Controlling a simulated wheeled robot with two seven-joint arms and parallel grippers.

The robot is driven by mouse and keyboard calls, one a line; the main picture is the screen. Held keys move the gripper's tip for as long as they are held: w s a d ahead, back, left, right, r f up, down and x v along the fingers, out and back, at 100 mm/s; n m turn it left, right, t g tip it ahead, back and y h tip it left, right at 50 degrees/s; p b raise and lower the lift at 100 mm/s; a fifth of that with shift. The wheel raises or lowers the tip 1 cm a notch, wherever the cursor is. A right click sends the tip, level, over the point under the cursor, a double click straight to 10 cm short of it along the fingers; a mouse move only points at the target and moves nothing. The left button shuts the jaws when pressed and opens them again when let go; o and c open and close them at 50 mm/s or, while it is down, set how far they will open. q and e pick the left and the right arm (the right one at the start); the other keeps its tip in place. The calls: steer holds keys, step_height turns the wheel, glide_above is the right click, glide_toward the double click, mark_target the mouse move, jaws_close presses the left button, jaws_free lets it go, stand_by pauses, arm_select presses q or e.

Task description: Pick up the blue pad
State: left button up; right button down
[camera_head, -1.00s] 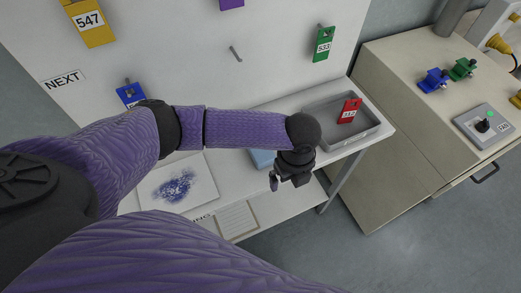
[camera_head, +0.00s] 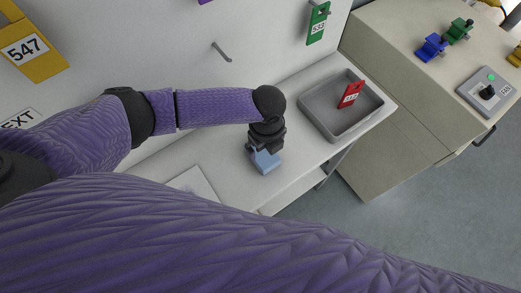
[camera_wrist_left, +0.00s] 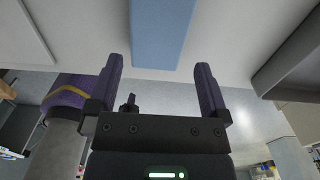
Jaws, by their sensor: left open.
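The blue pad (camera_head: 265,161) lies on the white shelf, left of the grey tray. In the left wrist view the pad (camera_wrist_left: 160,32) shows as a light blue block at the top, ahead of the fingers and about centred between them. My left gripper (camera_head: 256,152) is over the pad in the head view and hides its far part. In the left wrist view my left gripper (camera_wrist_left: 160,82) is open, with nothing between its fingers. I cannot tell whether a finger touches the pad. My right gripper is in neither view.
A grey tray (camera_head: 319,120) with a red tag (camera_head: 350,95) stands right of the pad. A white sheet (camera_head: 195,183) lies to the left. A bare peg (camera_head: 221,51) and a green tag (camera_head: 318,22) are on the upright board. A cabinet (camera_head: 385,100) stands at right.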

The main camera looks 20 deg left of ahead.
mark_target(263, 153)
arm_select(q)
steer(key=f, duration=0.3)
steer(key=f+b, duration=0.1)
steer(key=f, duration=0.1)
steer(key=shift+a+f, duration=0.1)
steer(key=shift+a, duration=0.2)
steer(key=c, duration=1)
step_height(263, 153, up, 10)
steer(key=p, duration=0.2)
steer(key=shift+p, duration=0.4)
